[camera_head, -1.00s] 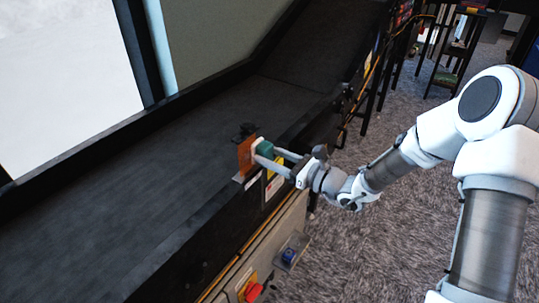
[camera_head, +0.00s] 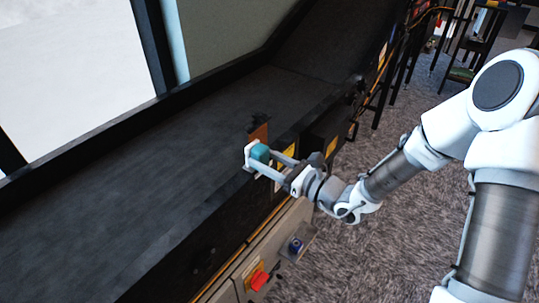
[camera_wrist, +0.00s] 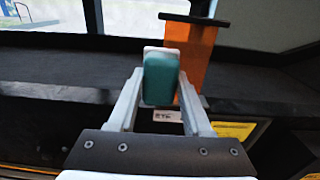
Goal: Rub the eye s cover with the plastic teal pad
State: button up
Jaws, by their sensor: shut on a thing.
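The teal pad (camera_head: 261,153), with a white backing, is held between the fingers of my gripper (camera_head: 263,161). In the wrist view the pad (camera_wrist: 160,80) stands upright between the fingertips. The eye is an orange upright plate (camera_head: 259,133) with a black top on the edge of the black conveyor. In the wrist view the orange plate (camera_wrist: 195,50) stands behind and to the right of the pad, which hides part of its left side. Whether pad and plate touch I cannot tell. A white label (camera_wrist: 167,115), seemingly reading "EYE", sits below.
The black conveyor bed (camera_head: 140,180) runs along the left and is bare. Yellow labels (camera_head: 286,155) are on its side. A red switch (camera_head: 258,280) and a blue button (camera_head: 296,243) are below my gripper. Carpeted floor (camera_head: 400,240) is free to the right.

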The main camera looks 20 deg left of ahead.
jog(key=shift+p+v, duration=0.5)
jog(key=shift+v, duration=2.5)
jog(key=shift+p+v, duration=0.35)
jog(key=shift+v, duration=1.15)
